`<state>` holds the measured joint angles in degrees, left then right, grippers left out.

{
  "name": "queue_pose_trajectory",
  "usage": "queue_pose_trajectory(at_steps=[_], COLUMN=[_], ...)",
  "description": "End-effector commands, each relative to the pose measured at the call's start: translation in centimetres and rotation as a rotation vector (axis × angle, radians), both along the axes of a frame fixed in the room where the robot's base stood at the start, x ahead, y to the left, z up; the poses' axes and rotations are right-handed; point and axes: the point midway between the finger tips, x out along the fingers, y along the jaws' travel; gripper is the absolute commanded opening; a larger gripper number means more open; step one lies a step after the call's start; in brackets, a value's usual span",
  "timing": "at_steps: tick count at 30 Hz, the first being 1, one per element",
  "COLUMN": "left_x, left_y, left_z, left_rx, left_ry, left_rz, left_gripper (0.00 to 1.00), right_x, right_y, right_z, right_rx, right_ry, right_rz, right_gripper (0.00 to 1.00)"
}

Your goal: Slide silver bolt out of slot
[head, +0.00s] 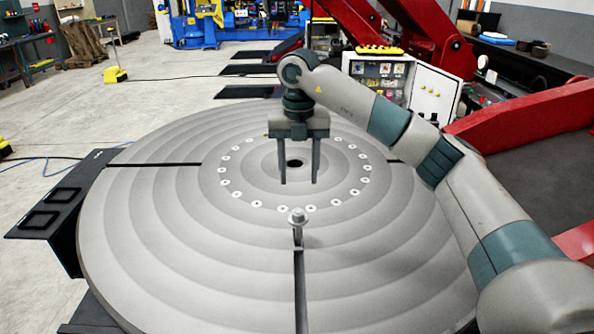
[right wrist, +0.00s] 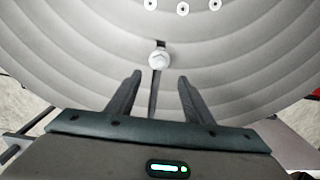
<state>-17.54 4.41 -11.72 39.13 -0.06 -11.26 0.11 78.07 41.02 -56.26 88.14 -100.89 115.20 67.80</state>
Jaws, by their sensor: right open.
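The silver bolt (head: 298,216) stands upright at the inner end of the front slot (head: 300,285) in the round grey turntable (head: 190,230). In the right wrist view the bolt head (right wrist: 159,57) shows beyond my fingertips, roughly centred between them, with the slot running from it toward me. My right gripper (head: 299,182) is open and empty, pointing down over the turntable's middle, behind the bolt in the head view. Its two fingers (right wrist: 160,78) are apart and do not touch the bolt. The bolt's lower end is hidden in the slot. My left gripper is not seen.
The turntable has a central hole (head: 294,163), a ring of small white-rimmed holes, and more slots at left and right. A black box (head: 60,212) is at its left edge. Red machine arms (head: 530,125) and a control cabinet (head: 432,95) stand behind. The turntable top is otherwise clear.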

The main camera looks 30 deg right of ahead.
Motion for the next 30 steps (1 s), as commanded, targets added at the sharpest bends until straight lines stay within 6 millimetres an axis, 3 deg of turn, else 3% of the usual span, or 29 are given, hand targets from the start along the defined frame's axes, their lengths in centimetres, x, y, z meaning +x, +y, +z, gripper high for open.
queue_pose_trajectory(at_steps=[8, 14, 20, 25, 30], left_x=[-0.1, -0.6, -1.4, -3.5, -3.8], left_y=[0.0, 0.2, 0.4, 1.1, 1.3], left_z=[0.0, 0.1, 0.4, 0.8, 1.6], left_rx=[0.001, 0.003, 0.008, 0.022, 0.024], left_ry=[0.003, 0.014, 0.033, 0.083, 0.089], left_rz=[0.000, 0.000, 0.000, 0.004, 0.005], left_gripper=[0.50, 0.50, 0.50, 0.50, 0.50], right_x=[0.0, 0.0, -0.1, -0.1, -0.1], right_y=[0.1, 0.1, 0.1, 0.0, 0.1], right_z=[-0.6, -2.1, -4.8, -7.4, -10.3], right_rx=[0.002, 0.003, 0.001, 0.001, 0.001], right_ry=[0.001, 0.003, 0.005, 0.005, 0.004], right_rz=[0.001, 0.002, 0.002, 0.000, 0.001], right_gripper=[0.47, 0.47, 0.47, 0.47, 0.47])
